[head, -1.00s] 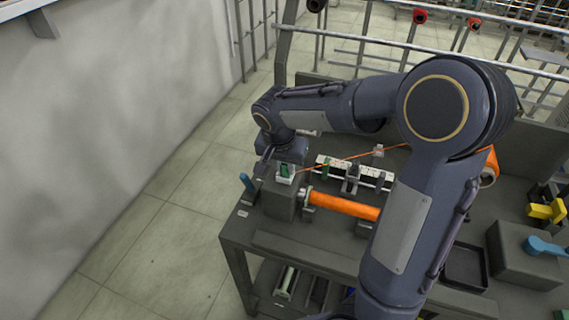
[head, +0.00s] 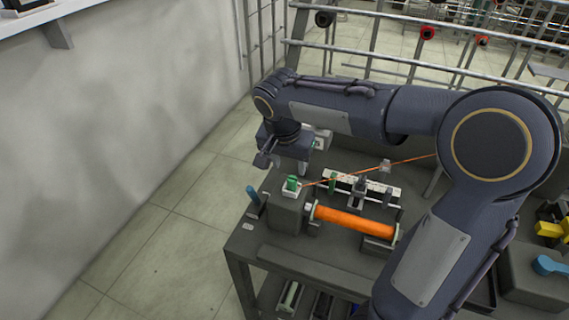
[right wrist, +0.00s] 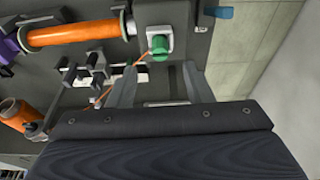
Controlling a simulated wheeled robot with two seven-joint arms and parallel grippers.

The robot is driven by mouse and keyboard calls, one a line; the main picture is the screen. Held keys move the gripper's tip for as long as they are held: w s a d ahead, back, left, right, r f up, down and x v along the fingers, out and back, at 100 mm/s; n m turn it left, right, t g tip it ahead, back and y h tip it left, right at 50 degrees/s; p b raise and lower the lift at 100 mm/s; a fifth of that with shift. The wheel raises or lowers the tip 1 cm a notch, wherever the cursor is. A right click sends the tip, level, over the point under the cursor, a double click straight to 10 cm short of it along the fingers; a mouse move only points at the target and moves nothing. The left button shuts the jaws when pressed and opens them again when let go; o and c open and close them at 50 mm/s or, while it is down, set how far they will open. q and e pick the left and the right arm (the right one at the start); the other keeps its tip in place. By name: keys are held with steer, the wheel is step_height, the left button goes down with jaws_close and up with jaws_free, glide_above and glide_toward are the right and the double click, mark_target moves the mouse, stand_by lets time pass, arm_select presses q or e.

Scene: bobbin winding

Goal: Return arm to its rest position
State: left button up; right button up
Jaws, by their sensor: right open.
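My right arm (head: 428,262) reaches across the winding bench from the right. My right gripper (head: 283,160) hangs above the bench's far left part, behind and above a green knob on a white base (head: 291,187). In the right wrist view the gripper (right wrist: 158,88) has its two fingers spread wide with nothing between them. The green knob (right wrist: 159,46) shows beyond the fingertips, apart from them. An orange thread (head: 345,174) runs from near the knob to the right, passing behind my arm. My left gripper is not seen.
An orange bobbin roll (head: 354,222) lies on the bench in front of a white strip with guides (head: 381,190). A blue lever (head: 253,194) stands at the left edge. Yellow (head: 550,229) and blue parts sit at the right. A wall is at left; metal rails stand behind.

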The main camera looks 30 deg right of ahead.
steer(key=s+a+f+n+t+y, duration=0.1)
steer(key=s+a+n+t+y, duration=0.1)
steer(key=s, duration=0.8)
steer(key=s+a+f+n+t+y, duration=0.1)
steer(key=s+a+n+y, duration=0.2)
steer(key=s+n, duration=0.3)
steer(key=s+y, duration=0.1)
steer(key=s, duration=0.3)
steer(key=shift+s+a+f+t, duration=0.15)
steer(key=shift+s+f+t, duration=0.1)
steer(key=shift+t, duration=0.15)
